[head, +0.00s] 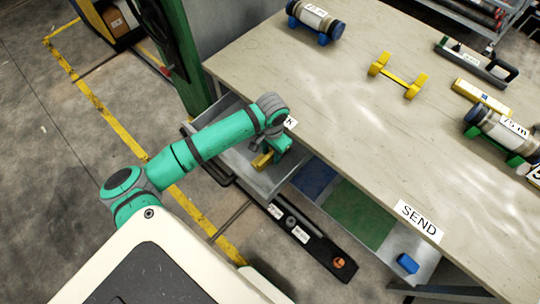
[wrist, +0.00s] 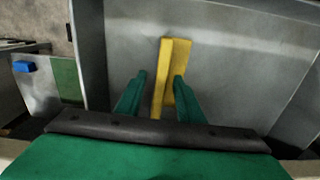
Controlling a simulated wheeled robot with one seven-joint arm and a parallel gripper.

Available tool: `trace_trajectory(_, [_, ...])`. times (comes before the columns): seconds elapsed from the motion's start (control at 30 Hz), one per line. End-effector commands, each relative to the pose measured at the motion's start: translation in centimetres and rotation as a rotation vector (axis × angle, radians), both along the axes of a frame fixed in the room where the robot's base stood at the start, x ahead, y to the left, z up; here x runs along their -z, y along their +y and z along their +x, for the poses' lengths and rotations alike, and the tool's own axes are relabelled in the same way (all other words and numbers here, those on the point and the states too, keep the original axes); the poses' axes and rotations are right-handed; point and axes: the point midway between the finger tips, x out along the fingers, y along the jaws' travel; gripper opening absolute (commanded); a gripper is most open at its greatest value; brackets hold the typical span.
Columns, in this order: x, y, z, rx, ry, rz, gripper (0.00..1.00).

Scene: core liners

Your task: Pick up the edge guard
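The edge guard, a yellow angled strip (wrist: 174,62), lies in a grey metal tray (wrist: 125,30) in the wrist view. In the head view its yellow end (head: 262,160) shows below my gripper (head: 272,150), in the tray under the table's edge. In the wrist view the green fingers of my gripper (wrist: 160,76) are apart, one on each side of the strip's near part. The right finger looks very close to the strip; I cannot tell if it touches. There is a visible gap at the left finger.
The tray walls stand close around my gripper, and the table (head: 350,110) overhangs beside it. On the table are a yellow holder (head: 397,77), a tube on blue supports (head: 315,20) and a SEND label (head: 419,220). Blue and green panels (head: 355,212) lie beside the tray.

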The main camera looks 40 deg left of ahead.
Motion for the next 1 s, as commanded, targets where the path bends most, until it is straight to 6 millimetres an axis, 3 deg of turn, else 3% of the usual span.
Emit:
trace_trajectory(0.1, [0.9, 0.1, 0.0, -0.001, 0.0, 0.001, 0.34])
trace_trajectory(0.3, [1.0, 0.0, 0.0, -0.001, -0.001, 0.001, 0.32])
trace_trajectory(0.43, [0.9, 0.0, 0.0, -0.001, -0.001, 0.001, 0.01])
trace_trajectory(0.8, [0.8, 0.0, 0.0, 0.0, -0.001, 0.001, 0.0])
trace_trajectory(1.0, [-0.4, 0.0, 0.1, 0.0, -0.002, 0.001, 0.0])
